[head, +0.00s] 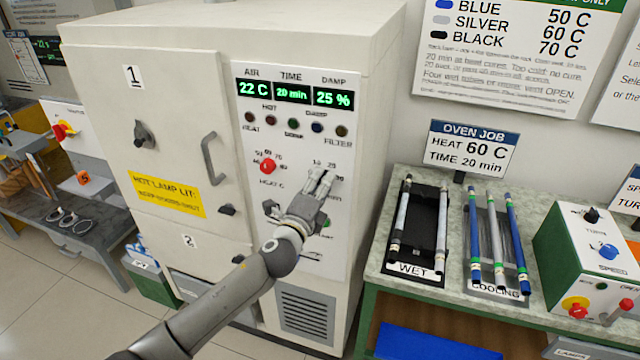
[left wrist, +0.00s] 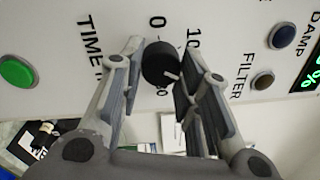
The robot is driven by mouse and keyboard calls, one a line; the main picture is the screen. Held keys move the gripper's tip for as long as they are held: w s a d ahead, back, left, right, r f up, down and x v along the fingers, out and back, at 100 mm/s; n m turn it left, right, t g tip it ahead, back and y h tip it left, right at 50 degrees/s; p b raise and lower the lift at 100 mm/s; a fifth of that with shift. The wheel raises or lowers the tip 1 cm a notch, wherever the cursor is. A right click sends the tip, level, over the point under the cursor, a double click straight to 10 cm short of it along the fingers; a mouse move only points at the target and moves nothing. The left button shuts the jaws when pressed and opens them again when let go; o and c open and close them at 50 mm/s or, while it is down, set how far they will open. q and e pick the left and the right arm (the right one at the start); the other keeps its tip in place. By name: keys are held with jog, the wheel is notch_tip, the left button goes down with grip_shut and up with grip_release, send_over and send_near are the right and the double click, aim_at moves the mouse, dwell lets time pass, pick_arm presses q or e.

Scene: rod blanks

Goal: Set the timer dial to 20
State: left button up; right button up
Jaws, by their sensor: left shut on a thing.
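The timer dial is a black round knob (left wrist: 161,62) with a white pointer, on the oven's white control panel in the left wrist view. It sits between the fingers of my left gripper (left wrist: 158,72), which is shut on it. The pointer aims to the lower right in that picture; the mark there is hidden by a finger. In the head view my left gripper (head: 319,183) covers the dial. The TIME display (head: 292,93) reads 20 min. My right gripper is not in view.
A red heat knob (head: 268,166) is left of my gripper, and a green button (left wrist: 16,72) is close by on the panel. The oven door handle (head: 212,158) stands out further left. A bench with rods on a WET rack (head: 418,268) and a COOLING rack stands right.

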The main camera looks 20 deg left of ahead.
pick_arm(q)
jog(key=shift+f, duration=0.1)
jog(key=o, duration=1)
jog(key=shift+s, duration=0.1)
jog(key=s, duration=1.1)
jog(key=shift+s+a+f, duration=0.25)
jog(key=shift+s+a, duration=0.15)
